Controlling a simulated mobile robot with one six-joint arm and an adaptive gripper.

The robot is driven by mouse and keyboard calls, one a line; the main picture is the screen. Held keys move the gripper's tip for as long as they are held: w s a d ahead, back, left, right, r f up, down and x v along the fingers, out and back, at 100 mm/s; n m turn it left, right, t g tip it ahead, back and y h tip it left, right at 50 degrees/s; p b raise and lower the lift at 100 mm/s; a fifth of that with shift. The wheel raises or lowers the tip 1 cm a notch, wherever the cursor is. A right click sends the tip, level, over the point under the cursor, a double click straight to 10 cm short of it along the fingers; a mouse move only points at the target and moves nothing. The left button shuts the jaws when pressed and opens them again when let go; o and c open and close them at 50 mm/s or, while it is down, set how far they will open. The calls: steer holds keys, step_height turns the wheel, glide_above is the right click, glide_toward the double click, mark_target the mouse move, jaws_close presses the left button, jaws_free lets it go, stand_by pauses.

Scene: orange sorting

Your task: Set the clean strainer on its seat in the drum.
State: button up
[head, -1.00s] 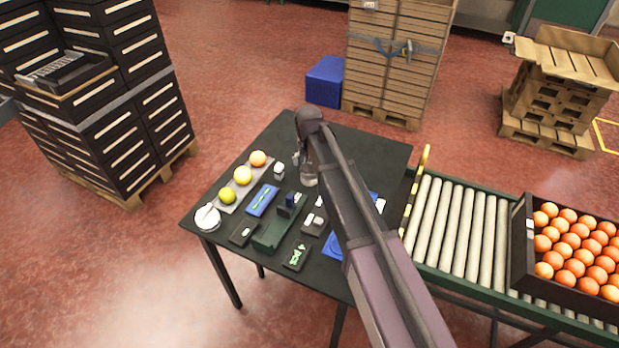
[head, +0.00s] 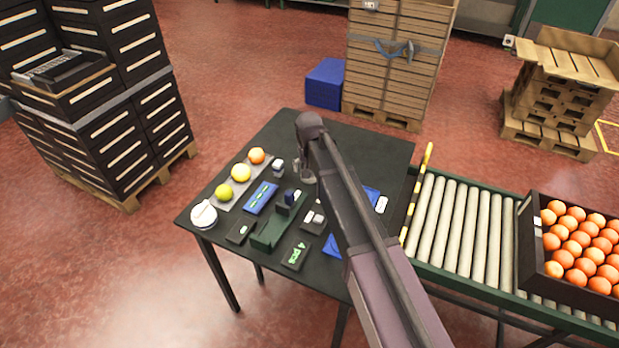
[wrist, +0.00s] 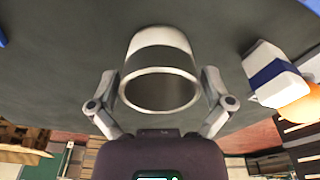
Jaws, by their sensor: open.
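My gripper (wrist: 160,76) is open in the wrist view. Its fingers stand on either side of a short cylinder (wrist: 161,39) with a white band, a grey metal rim and a dark end facing me. I cannot tell whether this is the strainer, or whether the fingers touch it. In the head view my gripper (head: 303,170) is low over the black table (head: 350,135), mostly hidden by my arm. No drum or seat can be clearly made out. A dark green bracket-like fixture (head: 272,235) with a small blue part stands on the table.
A blue-and-white block (wrist: 272,76) is right of the gripper in the wrist view. Fruits on a grey strip (head: 227,203), a white round dish (head: 203,216) and small dark boxes crowd the table's left and front. A roller conveyor (head: 455,225) bearing an orange crate adjoins at right.

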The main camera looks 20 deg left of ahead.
steer(key=shift+f, duration=0.5)
steer(key=c, duration=1.1)
steer(key=shift+r, duration=0.15)
step_height(320, 180, up, 4)
steer(key=p, duration=0.3)
steer(key=shift+p, duration=0.35)
steer(key=s+d, duration=0.3)
steer(key=s, duration=0.1)
steer(key=s+d, duration=0.3)
steer(key=s, duration=0.1)
steer(key=s+d+p, duration=0.1)
steer(key=s+d, duration=0.2)
steer(key=s, duration=0.2)
steer(key=shift+s+r, duration=0.1)
steer(key=shift+r, duration=0.3)
steer(key=shift+a, duration=0.1)
